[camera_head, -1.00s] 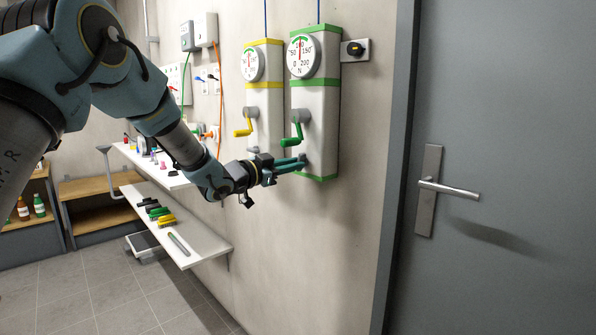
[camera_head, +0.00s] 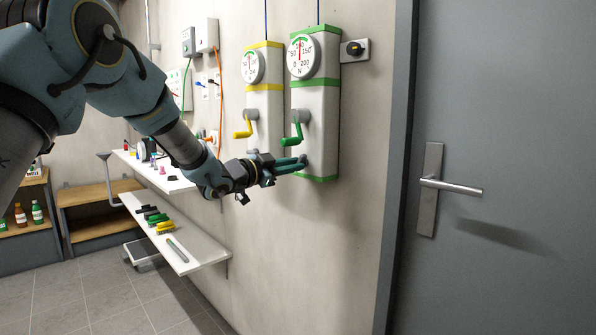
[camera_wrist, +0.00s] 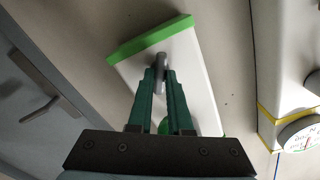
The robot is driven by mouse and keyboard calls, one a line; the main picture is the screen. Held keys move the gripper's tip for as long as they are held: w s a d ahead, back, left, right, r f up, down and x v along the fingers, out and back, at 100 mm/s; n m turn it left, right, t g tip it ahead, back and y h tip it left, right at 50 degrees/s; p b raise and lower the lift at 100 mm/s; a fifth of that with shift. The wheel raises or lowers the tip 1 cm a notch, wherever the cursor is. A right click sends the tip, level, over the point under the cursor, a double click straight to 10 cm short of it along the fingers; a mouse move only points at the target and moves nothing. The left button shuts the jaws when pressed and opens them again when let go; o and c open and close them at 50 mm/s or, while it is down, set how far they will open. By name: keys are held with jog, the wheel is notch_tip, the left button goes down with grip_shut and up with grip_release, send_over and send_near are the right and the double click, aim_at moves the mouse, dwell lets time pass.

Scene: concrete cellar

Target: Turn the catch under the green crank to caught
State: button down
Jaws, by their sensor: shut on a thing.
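The green crank (camera_head: 293,133) sticks out from the front of a white wall box with green bands (camera_head: 322,120); its handle hangs down. The small grey catch (camera_head: 304,158) sits below it, near the box's lower end. My gripper (camera_head: 300,163) reaches in from the left at the catch. In the wrist view its two green fingers (camera_wrist: 161,82) are closed on the sides of the grey catch (camera_wrist: 161,62). The fingers hide part of the catch, so its exact angle is hard to tell. A bit of the green crank (camera_wrist: 165,127) shows between the fingers.
A similar box with yellow bands (camera_head: 265,102) and a yellow crank (camera_head: 243,128) stands close on the left. A black rotary switch (camera_head: 355,48) is at upper right. A grey door (camera_head: 510,120) is to the right. White shelves (camera_head: 205,253) hold tools at lower left.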

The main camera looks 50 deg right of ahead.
jog(key=shift+f+m+b, duration=0.15)
jog(key=shift+m+b, duration=1.05)
jog(key=shift+b, duration=0.45)
jog(key=shift+m+b, duration=0.3)
jog(key=shift+b, duration=0.05)
jog(key=shift+m+b, duration=0.3)
jog(key=shift+b, duration=0.2)
jog(key=shift+m+b, duration=1.4)
jog(key=shift+b, duration=0.5)
jog(key=shift+m+b, duration=0.6)
jog(key=shift+b, duration=0.1)
jog(key=shift+m+b, duration=0.4)
jog(key=shift+b, duration=0.25)
jog(key=shift+m+b, duration=1.7)
jog(key=shift+b, duration=0.4)
jog(key=c, duration=0.7)
grip_release()
jog(key=shift+a, duration=0.15)
